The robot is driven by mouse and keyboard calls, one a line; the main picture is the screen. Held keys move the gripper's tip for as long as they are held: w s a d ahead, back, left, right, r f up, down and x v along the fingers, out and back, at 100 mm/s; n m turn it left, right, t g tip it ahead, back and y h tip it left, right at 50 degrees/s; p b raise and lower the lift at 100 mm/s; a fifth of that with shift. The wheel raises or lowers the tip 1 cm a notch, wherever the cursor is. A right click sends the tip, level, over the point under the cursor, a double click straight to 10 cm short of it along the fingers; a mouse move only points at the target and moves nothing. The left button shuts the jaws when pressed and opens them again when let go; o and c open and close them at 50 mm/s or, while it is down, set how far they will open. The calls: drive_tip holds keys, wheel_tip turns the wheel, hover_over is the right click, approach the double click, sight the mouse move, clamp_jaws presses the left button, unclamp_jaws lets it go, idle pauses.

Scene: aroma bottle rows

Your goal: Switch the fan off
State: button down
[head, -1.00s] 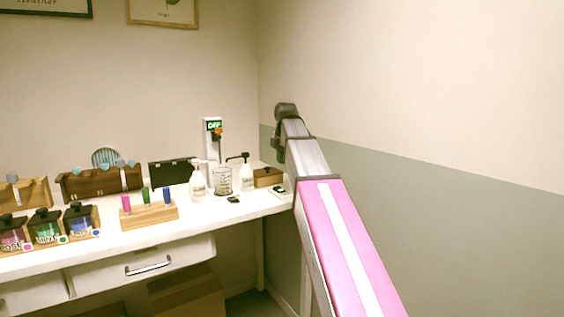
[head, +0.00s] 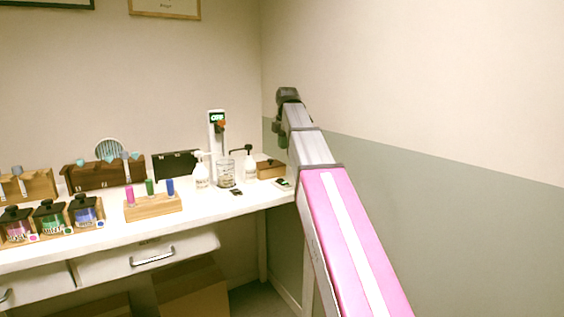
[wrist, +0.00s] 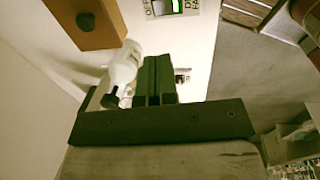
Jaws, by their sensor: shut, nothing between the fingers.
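A small switch unit (head: 283,183) lies at the right end of the white table. A round striped disc (head: 109,150), possibly the fan, stands behind a dark wooden rack. My gripper (wrist: 157,60) is shut and empty, its fingers pointing toward the tabletop, below the switch plate in the picture and apart from it. In the head view my arm reaches over the table's right end; the jaws are not clear there.
A wooden box (head: 269,168) and a black-pump white bottle (head: 249,165) stand near the switch; the bottle (wrist: 122,70) shows beside my fingers. A white post (head: 217,142) has a green "OFF" display and red knob. A glass jar (head: 226,174) stands in front. Racks fill the left.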

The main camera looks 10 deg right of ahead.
sight(282, 181)
drive_tip(key=f, duration=0.4)
drive_tip(key=w+f, duration=0.1)
drive_tip(key=f, duration=0.8)
drive_tip(key=shift+w+a+f, duration=0.15)
drive_tip(key=shift+w+a, duration=0.2)
drive_tip(key=shift+f, duration=0.2)
drive_tip(key=shift+s, duration=0.1)
drive_tip(key=shift+s+d+r, duration=0.1)
drive_tip(key=shift+s+d, duration=0.15)
drive_tip(key=shift+s, duration=0.35)
drive_tip(key=shift+r, duration=0.1)
